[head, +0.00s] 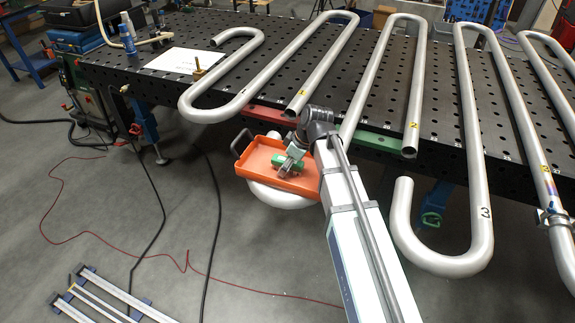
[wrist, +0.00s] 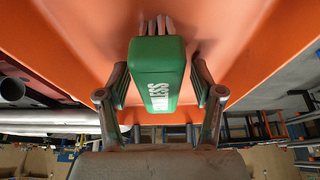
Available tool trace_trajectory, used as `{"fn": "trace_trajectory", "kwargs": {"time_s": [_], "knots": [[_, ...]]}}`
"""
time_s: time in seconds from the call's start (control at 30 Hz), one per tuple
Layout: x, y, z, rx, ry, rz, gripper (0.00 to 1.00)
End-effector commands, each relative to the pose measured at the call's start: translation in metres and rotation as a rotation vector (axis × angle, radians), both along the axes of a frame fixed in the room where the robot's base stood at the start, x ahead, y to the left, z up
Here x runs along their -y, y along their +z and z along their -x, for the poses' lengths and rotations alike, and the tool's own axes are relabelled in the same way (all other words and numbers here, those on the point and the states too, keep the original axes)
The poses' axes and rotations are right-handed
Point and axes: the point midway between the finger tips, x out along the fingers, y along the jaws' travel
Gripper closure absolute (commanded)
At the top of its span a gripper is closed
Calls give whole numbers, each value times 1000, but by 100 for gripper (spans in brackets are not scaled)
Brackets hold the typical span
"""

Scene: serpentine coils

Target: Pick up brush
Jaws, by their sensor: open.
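The brush (wrist: 157,75) has a green block body with white lettering and pale bristles at its far end. It lies in an orange tray (wrist: 60,45) and sits between the two fingers of my gripper (wrist: 160,88) in the wrist view. The fingers stand apart on either side of it; the left one is very near its side and a gap shows at the right. In the head view, my gripper (head: 290,162) reaches down into the orange tray (head: 255,160), and green parts of the brush (head: 281,161) show beside it, partly hidden.
A perforated dark table (head: 340,85) carries several grey serpentine pipes (head: 300,65), some overhanging its front edge near the tray. White paper (head: 186,61) and a spray bottle (head: 128,35) are at the left. Cables and metal rails (head: 105,297) lie on the floor.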

Motion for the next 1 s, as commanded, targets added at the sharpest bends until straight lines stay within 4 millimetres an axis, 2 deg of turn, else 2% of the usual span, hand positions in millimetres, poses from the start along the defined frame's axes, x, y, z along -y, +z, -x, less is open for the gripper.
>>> {"fn": "trace_trajectory", "kwargs": {"time_s": [0.2,0.27,0.4,0.77,1.0], "knots": [[0,0,0,0,0,0,33],[0,0,0,0,0,0,51],[0,0,0,0,0,0,100],[0,1,0,0,0,0,100],[0,11,-1,2,1,0,100]]}}
